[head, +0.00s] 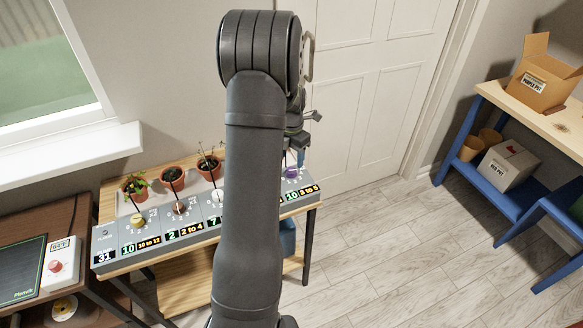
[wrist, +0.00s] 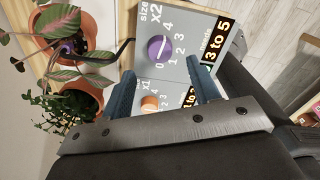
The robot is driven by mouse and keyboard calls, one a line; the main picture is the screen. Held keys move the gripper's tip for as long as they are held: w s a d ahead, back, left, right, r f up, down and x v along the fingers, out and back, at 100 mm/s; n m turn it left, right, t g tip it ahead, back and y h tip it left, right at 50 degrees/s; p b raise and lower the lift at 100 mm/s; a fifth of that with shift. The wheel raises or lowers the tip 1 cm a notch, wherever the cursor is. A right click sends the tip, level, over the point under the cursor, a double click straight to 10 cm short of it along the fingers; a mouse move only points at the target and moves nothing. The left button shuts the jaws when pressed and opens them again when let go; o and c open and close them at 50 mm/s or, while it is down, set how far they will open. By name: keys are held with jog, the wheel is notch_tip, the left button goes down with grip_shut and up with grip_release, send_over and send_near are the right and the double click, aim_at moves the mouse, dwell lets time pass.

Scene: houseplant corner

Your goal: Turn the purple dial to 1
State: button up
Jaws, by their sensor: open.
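In the wrist view the purple dial (wrist: 159,48) shows whole, ringed by the numbers 0 to 4, under the label "size x2". A pale line crosses its face; I cannot tell which number it marks. My gripper (wrist: 161,65) is open, its two blue-grey fingers apart on either side below the dial in the picture. Nothing is between the fingertips, and they look clear of the dial. In the head view my gripper (head: 298,141) is above the panel's right end.
An orange dial (wrist: 150,103), labelled "x1", sits beside the purple one, between the finger bases in the picture. Potted plants (wrist: 62,30) stand close along the panel's back edge, one with leaves near my left finger. A yellow dial (head: 137,220) is at the panel's left.

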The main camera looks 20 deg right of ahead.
notch_tip(320, 180, down, 6)
jog(key=shift+r, duration=0.15)
jog(key=c, duration=1)
